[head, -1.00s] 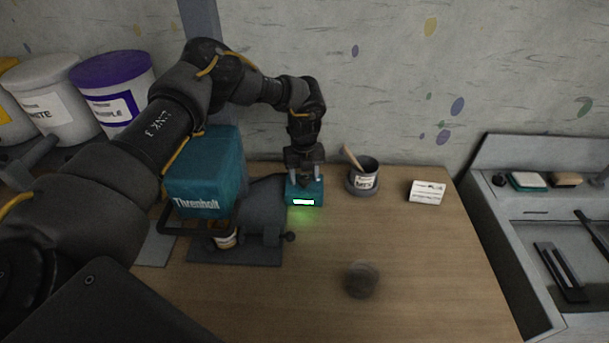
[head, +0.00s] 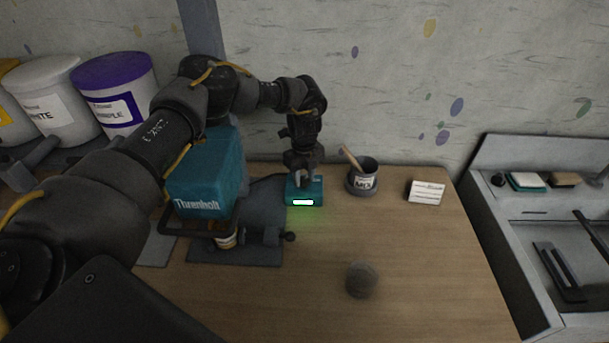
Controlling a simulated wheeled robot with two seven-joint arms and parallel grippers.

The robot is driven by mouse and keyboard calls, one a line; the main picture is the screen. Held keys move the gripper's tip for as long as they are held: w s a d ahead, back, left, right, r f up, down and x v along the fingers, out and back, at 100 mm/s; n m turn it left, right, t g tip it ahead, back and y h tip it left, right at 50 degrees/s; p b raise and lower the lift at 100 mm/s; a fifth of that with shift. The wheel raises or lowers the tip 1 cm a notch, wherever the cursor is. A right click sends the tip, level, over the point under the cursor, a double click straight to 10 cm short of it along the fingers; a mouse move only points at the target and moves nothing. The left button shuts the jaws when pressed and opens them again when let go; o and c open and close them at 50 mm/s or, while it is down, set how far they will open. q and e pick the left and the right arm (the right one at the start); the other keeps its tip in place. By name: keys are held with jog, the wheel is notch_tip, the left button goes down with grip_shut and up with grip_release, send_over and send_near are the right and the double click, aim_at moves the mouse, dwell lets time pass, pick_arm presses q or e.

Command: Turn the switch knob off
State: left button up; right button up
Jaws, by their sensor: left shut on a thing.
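A small teal switch box (head: 304,196) with a bright lit panel stands on the table, and green light falls on the wood in front of it. My left gripper (head: 303,175) points down onto the top of the box and is shut on the switch knob, which the fingers hide. The teal Threnholt machine (head: 205,175) stands just left of the box on a dark base. My right gripper is not in view.
A grey cup (head: 363,178) with a brush and a white labelled block (head: 426,192) stand right of the box. A dark round object (head: 361,280) sits near the front. Paint buckets (head: 110,85) stand at the left and a sink (head: 560,250) at the right. The table's right half is mostly clear.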

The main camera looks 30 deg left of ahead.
aim_at(304, 179)
pick_arm(q)
jog(key=n+p, duration=0.1)
jog(key=n, duration=0.2)
jog(key=shift+n, duration=0.4)
jog(key=n+p, duration=0.1)
jog(key=n, duration=0.3)
jog(key=shift+p, duration=0.35)
jog(key=shift+w+n, duration=0.1)
jog(key=shift+n, duration=0.2)
jog(key=o, duration=1)
jog(key=shift+r, duration=0.25)
notch_tip(304, 179, up, 10)
jog(key=shift+r+b, duration=0.15)
jog(key=shift+b, duration=0.2)
jog(key=shift+r, duration=0.1)
